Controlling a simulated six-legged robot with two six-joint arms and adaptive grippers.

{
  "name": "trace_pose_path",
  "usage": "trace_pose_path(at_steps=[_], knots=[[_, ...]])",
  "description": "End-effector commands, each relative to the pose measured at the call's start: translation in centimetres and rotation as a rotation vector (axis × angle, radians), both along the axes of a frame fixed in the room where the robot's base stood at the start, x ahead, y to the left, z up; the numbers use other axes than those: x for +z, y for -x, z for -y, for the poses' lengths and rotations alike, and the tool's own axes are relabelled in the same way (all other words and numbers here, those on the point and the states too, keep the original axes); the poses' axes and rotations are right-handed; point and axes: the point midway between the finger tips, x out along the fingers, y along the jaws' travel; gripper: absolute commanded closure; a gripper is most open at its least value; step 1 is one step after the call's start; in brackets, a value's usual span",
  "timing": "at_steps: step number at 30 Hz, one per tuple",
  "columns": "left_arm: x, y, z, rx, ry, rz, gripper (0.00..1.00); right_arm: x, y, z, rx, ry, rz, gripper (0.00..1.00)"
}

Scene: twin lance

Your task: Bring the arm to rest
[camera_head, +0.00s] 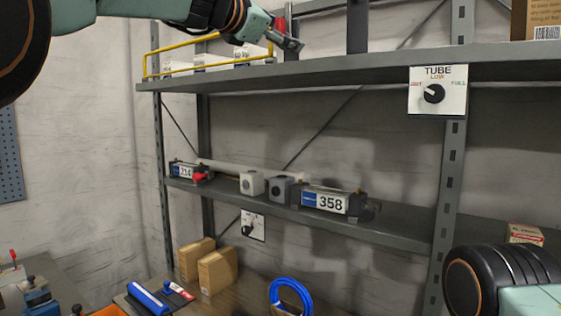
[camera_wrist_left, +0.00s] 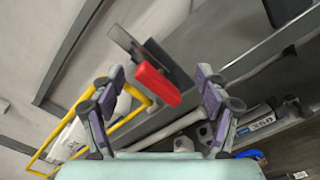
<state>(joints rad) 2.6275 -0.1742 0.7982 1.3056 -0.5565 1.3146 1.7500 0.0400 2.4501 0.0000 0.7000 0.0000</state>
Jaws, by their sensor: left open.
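My left arm comes in from the upper left in the head view, and its gripper (camera_head: 287,38) is at the upper shelf, near the right end of the yellow rail. In the left wrist view my left gripper (camera_wrist_left: 157,95) has its two fingers spread wide. A red block (camera_wrist_left: 155,82) on a dark bracket shows beyond and between the fingers, with no visible contact. It also shows as a thin red piece (camera_head: 281,21) behind the gripper in the head view. Part of my right arm shows at the lower right of the head view; its gripper is outside the frame.
The upper shelf (camera_head: 340,71) carries a yellow rail (camera_head: 180,45) and white boxes. The middle shelf (camera_head: 385,237) holds units marked 314 (camera_head: 186,171) and 358 (camera_head: 328,201). Below are cardboard boxes (camera_head: 217,270) and a blue coil (camera_head: 290,284). Air between the shelves is mostly free.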

Motion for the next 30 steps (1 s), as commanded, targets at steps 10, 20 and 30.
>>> trace_pose_path(at_steps=[10, 20, 30], knots=[[0.3, 0.0, -0.1, 0.000, 0.303, -0.220, 0.25, 1.6, 0.0, 0.0, 0.000, 0.000, 0.000, 0.60], [0.2, -0.1, -0.1, 0.001, 0.460, -0.334, 0.25, 2.1, 0.0, 0.0, 0.000, 0.000, 0.000, 0.60], [0.1, -0.1, -0.1, 0.001, 0.468, -0.340, 0.25, 2.1, 0.0, 0.0, 0.000, 0.000, 0.000, 0.60]])
